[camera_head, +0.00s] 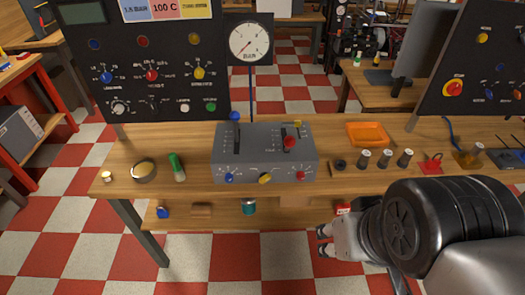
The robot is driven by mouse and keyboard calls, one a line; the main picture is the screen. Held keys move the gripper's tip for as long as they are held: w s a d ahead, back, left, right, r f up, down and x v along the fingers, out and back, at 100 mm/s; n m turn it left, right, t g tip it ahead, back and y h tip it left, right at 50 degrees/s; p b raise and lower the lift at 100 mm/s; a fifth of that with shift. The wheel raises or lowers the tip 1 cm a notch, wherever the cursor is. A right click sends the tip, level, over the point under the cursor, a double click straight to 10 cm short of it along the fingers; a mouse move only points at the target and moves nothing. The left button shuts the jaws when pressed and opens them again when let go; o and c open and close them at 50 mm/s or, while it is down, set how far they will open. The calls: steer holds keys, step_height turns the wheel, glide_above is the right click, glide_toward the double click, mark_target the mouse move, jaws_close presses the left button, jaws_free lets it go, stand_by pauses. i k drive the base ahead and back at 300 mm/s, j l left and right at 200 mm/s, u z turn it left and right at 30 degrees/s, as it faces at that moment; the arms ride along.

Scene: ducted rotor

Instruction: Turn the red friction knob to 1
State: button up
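A grey control box (264,160) stands on the wooden workbench, with blue, yellow and red knobs along its front. The red knob on this box (300,176) is at the right end; its pointer setting is too small to read. Another red knob (152,75) is on the dark upright panel, between a blue and a yellow one. I cannot read which red knob is labelled friction. My gripper (323,241) is at the lower right, in front of the bench and apart from both knobs. Its two dark fingertips are spaced apart with nothing visible between them.
The workbench (115,180) holds a green-capped tube (177,168), an orange tray (367,135) and several small cylinders. A red-topped lever (289,142) rises from the grey box. A round gauge (250,42) stands behind. A lower shelf holds small items.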

mark_target(300, 175)
steer(key=z, duration=0.6)
steer(key=k+j+z, duration=0.2)
steer(key=z, duration=0.15)
steer(key=k+j+z, duration=0.2)
steer(key=z, duration=0.15)
steer(key=k+j+z, duration=0.15)
steer(key=z, duration=0.2)
steer(key=k, duration=0.1)
